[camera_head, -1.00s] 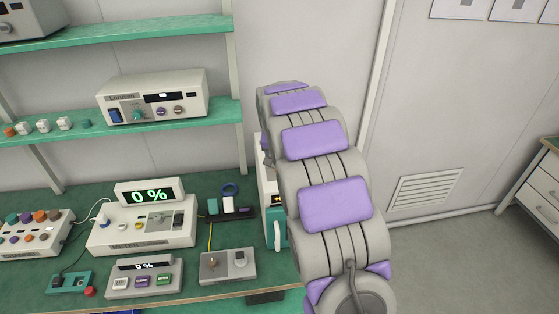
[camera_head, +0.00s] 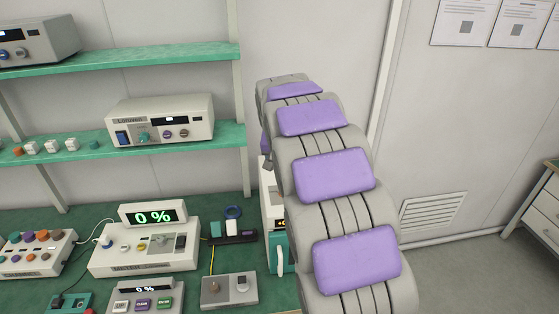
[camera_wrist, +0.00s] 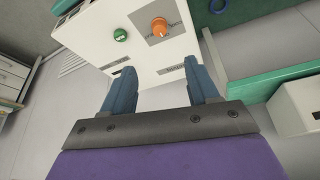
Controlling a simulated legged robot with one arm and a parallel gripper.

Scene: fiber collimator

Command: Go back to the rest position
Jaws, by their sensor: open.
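My gripper (camera_wrist: 162,92) shows in the wrist view with its two blue fingers spread apart and nothing between them. Beyond the fingertips is a white box (camera_wrist: 95,38) with a green button (camera_wrist: 120,35) and an orange knob (camera_wrist: 159,27). I cannot tell whether the fingers touch it. In the head view my arm, grey with purple pads, rises from the lower right and bends away over the bench's right end. It hides my gripper there, and partly hides a white and green unit (camera_head: 275,238) beside it.
Green shelves (camera_head: 190,137) hold instruments above. Open floor (camera_head: 470,275) lies to the right.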

